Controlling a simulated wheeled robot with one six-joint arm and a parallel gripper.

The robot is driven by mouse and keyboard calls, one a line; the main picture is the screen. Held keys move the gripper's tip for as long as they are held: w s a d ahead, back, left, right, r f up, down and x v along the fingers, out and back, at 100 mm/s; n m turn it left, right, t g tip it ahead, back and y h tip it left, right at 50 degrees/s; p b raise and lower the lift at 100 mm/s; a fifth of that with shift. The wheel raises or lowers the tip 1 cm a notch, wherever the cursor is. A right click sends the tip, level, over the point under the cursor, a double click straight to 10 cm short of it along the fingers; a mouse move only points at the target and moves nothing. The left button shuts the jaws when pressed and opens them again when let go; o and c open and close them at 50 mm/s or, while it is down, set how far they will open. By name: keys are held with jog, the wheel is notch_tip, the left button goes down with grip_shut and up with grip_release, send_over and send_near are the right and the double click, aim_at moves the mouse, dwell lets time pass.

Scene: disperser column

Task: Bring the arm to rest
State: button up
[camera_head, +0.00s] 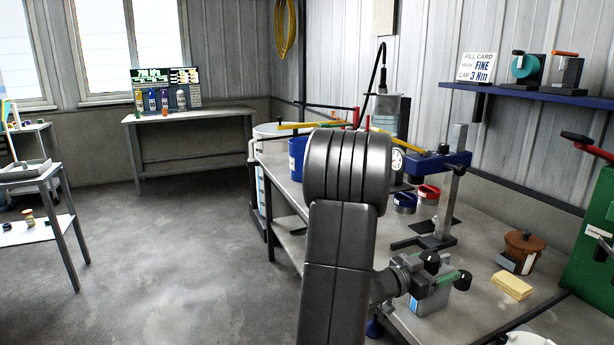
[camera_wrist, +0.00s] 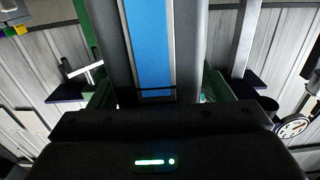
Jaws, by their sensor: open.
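In the head view my arm rises in front of the bench and bends down to my gripper (camera_head: 447,271), which is low over the bench's near side. Its green, dark-tipped fingers are apart, and I see nothing held between them. A grey and blue block shape (camera_head: 428,299) shows just below the gripper; whether they touch I cannot tell. In the wrist view the green fingers of my gripper (camera_wrist: 158,92) stand on either side of a grey upright shape with a blue strip (camera_wrist: 150,45). The depth between them is unclear.
The bench (camera_head: 470,300) carries a stand with a metal post (camera_head: 447,200) behind my gripper, red and blue tins (camera_head: 428,194), a brown pot (camera_head: 524,243), a yellow sponge (camera_head: 512,286) and a green machine (camera_head: 594,250). The floor (camera_head: 175,250) at left is open.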

jog(key=shift+r+p, duration=0.35)
jog(key=shift+r, duration=0.6)
jog(key=shift+f, duration=0.1)
